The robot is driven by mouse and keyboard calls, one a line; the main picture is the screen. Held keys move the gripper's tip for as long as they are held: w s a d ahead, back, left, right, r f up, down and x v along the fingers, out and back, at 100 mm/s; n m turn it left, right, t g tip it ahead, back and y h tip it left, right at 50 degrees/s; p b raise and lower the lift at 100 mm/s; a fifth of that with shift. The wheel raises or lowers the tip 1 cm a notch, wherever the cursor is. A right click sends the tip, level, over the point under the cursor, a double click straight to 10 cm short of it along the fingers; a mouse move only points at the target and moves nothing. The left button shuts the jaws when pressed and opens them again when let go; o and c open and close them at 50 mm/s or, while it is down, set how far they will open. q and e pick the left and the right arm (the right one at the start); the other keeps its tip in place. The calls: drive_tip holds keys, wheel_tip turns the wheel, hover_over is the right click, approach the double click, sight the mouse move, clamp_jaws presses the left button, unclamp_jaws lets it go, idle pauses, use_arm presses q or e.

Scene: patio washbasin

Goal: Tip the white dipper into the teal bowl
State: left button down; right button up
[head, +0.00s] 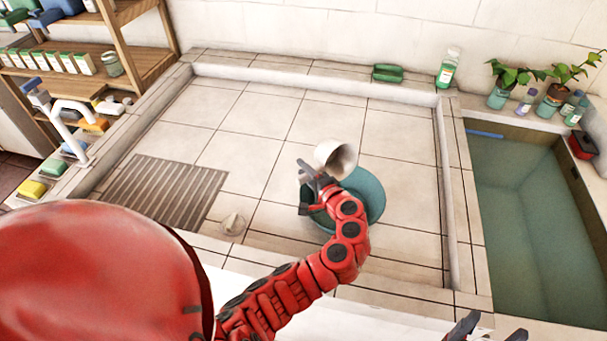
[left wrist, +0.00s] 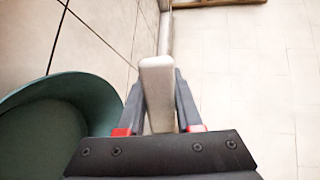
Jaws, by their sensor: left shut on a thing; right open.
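The white dipper (head: 334,156) is held above the far side of the teal bowl (head: 374,198). Its cup looks tilted on its side, with the rim toward the right; whether anything is inside cannot be seen. My left gripper (head: 314,187) is shut on the dipper's handle, and in the left wrist view the pale handle (left wrist: 158,85) sits between the fingers. The bowl stands on the tiled floor of the basin, partly hidden by my left arm; its rim also shows in the left wrist view (left wrist: 75,82). My right gripper (head: 490,333) is open and empty at the bottom edge.
A water-filled trough (head: 530,220) is at the right. A tap (head: 70,115) stands at the left ledge. A green bottle (head: 447,70) stands at the back. Tiles behind the bowl are clear.

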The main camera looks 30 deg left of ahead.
use_arm(q)
drive_tip(key=y+b, duration=0.1)
drive_tip(key=b, duration=0.2)
drive_tip(key=d+t+y+b, duration=0.1)
drive_tip(key=b, duration=0.3)
drive_tip(key=s+t+y+b, duration=0.1)
drive_tip(key=b, duration=0.2)
drive_tip(key=shift+d+f+y+b, duration=0.1)
drive_tip(key=shift+d+y+b, duration=0.3)
drive_tip(key=shift+s+d+r+t+b, duration=0.1)
drive_tip(key=shift+d+r+t+b, duration=0.15)
drive_tip(key=shift+b, duration=0.4)
drive_tip(key=shift+a, duration=0.1)
drive_tip(key=shift+y, duration=0.3)
idle(0.7)
